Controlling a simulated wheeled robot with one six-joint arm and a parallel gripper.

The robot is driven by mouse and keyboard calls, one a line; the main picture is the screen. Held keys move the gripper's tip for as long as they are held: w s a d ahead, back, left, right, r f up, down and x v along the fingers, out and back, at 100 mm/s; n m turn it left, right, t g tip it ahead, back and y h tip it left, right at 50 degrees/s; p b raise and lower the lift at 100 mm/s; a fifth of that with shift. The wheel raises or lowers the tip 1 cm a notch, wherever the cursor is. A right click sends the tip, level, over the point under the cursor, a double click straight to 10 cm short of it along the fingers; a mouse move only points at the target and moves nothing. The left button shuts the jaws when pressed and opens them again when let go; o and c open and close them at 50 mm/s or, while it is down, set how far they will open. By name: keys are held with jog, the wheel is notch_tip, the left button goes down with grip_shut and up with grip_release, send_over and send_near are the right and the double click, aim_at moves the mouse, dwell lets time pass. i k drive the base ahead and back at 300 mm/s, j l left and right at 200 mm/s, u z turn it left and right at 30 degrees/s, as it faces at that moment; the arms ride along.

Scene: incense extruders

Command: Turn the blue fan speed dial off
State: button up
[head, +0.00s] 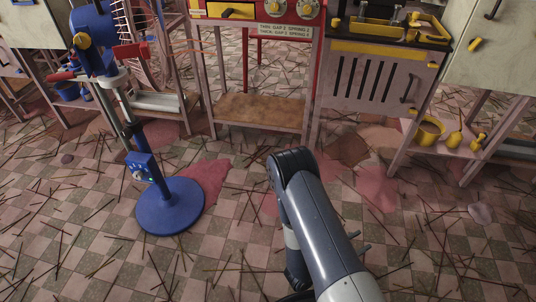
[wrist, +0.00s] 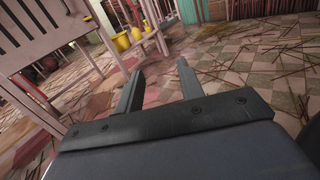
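A blue pedestal fan stands on the floor at the left of the head view, with a round blue base (head: 170,205) and an upright pole. A small blue control box (head: 145,163) sits low on the pole. A small pale dial (head: 138,174) shows on its front; its setting is too small to read. My gripper (wrist: 160,80) is in the wrist view, with its two dark fingers apart and nothing between them. The fan does not show clearly in the wrist view. In the head view my arm is right of the fan, apart from it.
Thin sticks litter the checkered floor. A red-framed stand (head: 262,112) with a wooden shelf is at the back. A pale cabinet (head: 370,85) is right of it. Yellow containers (head: 430,130) sit on a low shelf at the right. Floor between fan and arm holds only flat stains and sticks.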

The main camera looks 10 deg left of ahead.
aim_at(138, 175)
jog(key=j+u, duration=0.3)
jog(key=u, duration=0.15)
jog(key=i+j+u, duration=0.15)
jog(key=u, duration=0.3)
jog(key=i+j+u, duration=0.15)
jog(key=u, duration=0.35)
jog(key=i+j+u, duration=0.25)
jog(key=i+j, duration=0.55)
jog(key=i, duration=0.2)
